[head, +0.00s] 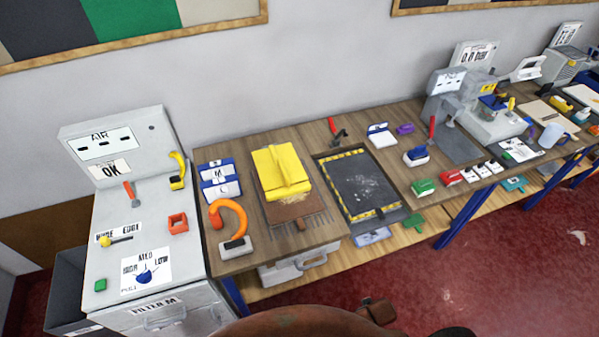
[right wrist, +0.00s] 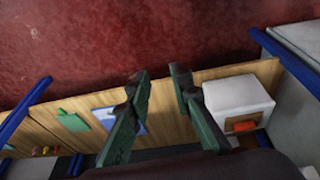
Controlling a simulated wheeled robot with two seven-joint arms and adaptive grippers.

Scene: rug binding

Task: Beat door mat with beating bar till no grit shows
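A dark panel (head: 366,172) with a yellow-and-black striped border lies on the bench in the head view. Pale grit is scattered over its middle and lower part. To its left, a brown fringed piece (head: 294,208) lies partly hidden under a yellow ridged piece (head: 277,166). I cannot tell which of these is the door mat. An orange hooked handle on a grey block (head: 236,246) stands at the bench's left front; I cannot tell whether it is the beating bar. My right gripper (right wrist: 160,76) is open and empty in the right wrist view. My left gripper is not seen.
A grey cabinet (head: 185,290) with controls stands at the left. Blue-and-white blocks (head: 219,180), a red-handled tool (head: 337,131) and a grey machine (head: 490,118) are on the bench. A lower shelf (head: 330,272) holds a grey case (head: 291,267). Red floor (head: 500,260) lies in front.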

